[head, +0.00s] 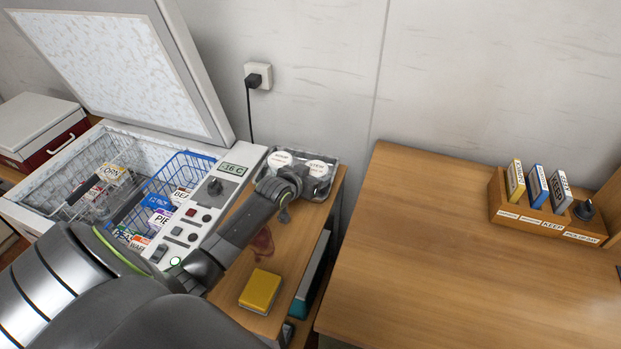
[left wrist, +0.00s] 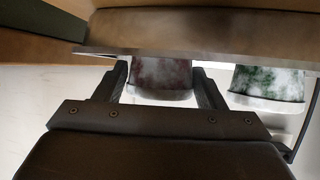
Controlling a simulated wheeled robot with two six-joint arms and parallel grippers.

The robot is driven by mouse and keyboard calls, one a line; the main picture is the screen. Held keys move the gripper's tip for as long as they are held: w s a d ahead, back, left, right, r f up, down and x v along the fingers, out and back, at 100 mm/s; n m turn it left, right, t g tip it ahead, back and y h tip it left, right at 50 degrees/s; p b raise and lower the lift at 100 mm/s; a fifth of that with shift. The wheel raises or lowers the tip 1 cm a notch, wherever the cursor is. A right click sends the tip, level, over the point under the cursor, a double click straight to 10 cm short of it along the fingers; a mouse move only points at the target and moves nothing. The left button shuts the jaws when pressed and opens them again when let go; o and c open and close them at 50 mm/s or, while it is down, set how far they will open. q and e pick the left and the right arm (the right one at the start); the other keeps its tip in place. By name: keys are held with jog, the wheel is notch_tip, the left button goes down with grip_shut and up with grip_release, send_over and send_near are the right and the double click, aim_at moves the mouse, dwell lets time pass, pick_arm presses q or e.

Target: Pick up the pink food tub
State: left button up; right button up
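A frosted tub with a dark reddish-pink body (left wrist: 160,76) shows in the left wrist view, between the two fingers of my left gripper (left wrist: 160,80). The fingers lie along its two sides, and I cannot tell whether they press on it. A frosted green tub (left wrist: 267,82) stands to its right. In the head view my left gripper (head: 294,186) reaches to the front of a tray (head: 336,172) that holds white-lidded tubs, one (head: 280,158) at the left and one (head: 317,167) at the right. The wrist hides their sides there. My right gripper is out of view.
An open chest freezer (head: 40,190) with wire baskets of labelled packs is at the left, its lid (head: 120,60) raised. A yellow block (head: 260,291) lies on the narrow wooden table. The right table (head: 430,260) is mostly clear, with a wooden card holder (head: 530,222) on it.

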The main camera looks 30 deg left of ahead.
pick_arm(q)
jog(key=shift+s+a+f, duration=0.15)
jog(key=shift+f, duration=0.2)
jog(key=shift+s+a+f, duration=0.15)
jog(key=shift+f, duration=0.2)
jog(key=c, duration=0.5)
jog(key=shift+a, duration=0.15)
jog(key=r, duration=0.9)
jog(key=shift+w+a+r+b, duration=0.15)
jog(key=shift+w+b, duration=0.15)
jog(key=shift+b, duration=0.1)
jog(key=shift+r, duration=0.45)
jog(key=s+d+r+m+g+h, duration=0.1)
jog(key=s+d+r+m+h, duration=0.1)
jog(key=s+d, duration=0.4)
jog(key=s+d+r+m+g+h, duration=0.2)
jog(key=s+d+m+h, duration=0.2)
jog(key=s+d+m, duration=0.1)
jog(key=s+d+r+m+g+h, duration=0.2)
jog(key=s+d+r+m+h, duration=0.1)
jog(key=s+d, duration=0.4)
jog(key=shift+s+d+m+h, duration=0.1)
jog(key=shift+s+m+h, duration=0.55)
jog(key=shift+s, duration=0.2)
